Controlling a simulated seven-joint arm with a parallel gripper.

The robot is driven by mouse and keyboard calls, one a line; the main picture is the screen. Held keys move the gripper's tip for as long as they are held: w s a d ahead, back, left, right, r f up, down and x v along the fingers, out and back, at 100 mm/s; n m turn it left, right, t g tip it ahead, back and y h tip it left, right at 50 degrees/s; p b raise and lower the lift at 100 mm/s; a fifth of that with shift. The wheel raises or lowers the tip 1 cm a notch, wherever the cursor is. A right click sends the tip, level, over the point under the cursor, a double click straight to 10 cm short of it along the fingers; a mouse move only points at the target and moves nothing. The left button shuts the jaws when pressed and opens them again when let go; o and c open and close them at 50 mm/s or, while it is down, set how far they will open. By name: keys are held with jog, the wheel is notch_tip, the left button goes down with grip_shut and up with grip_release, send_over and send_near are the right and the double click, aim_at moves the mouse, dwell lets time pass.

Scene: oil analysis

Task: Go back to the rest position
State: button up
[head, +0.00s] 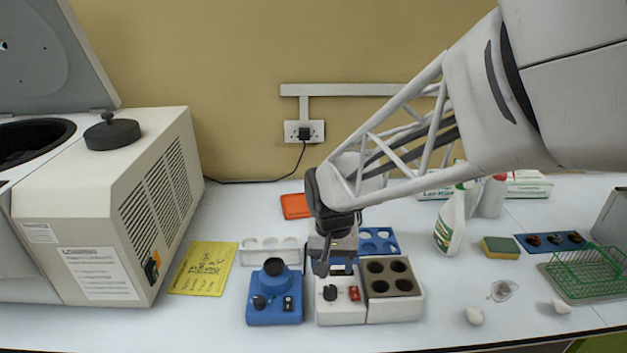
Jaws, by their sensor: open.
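My gripper (321,266) points down over the bench, just above the white device (340,310) with a black knob and a red switch. It is open and I see nothing held in it. My arm reaches in from the upper right and hides part of the wall and bench behind it. Whether the fingertips touch the device cannot be told from this view.
A blue mixer (274,303) and a dark-holed block (391,290) flank the device. A centrifuge (110,210) stands at left.

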dwell(0.3)
jog(key=s+d+r+t, duration=0.1)
jog(key=s+d+r, duration=0.4)
jog(key=s, duration=0.3)
jog(key=s+d+r+t, duration=0.1)
jog(key=s+d+r, duration=0.4)
jog(key=s+d, duration=0.2)
jog(key=shift+s+d+n+t, duration=0.3)
jog(key=shift+s+n, duration=0.1)
jog(key=shift+s, duration=0.75)
dwell(1.7)
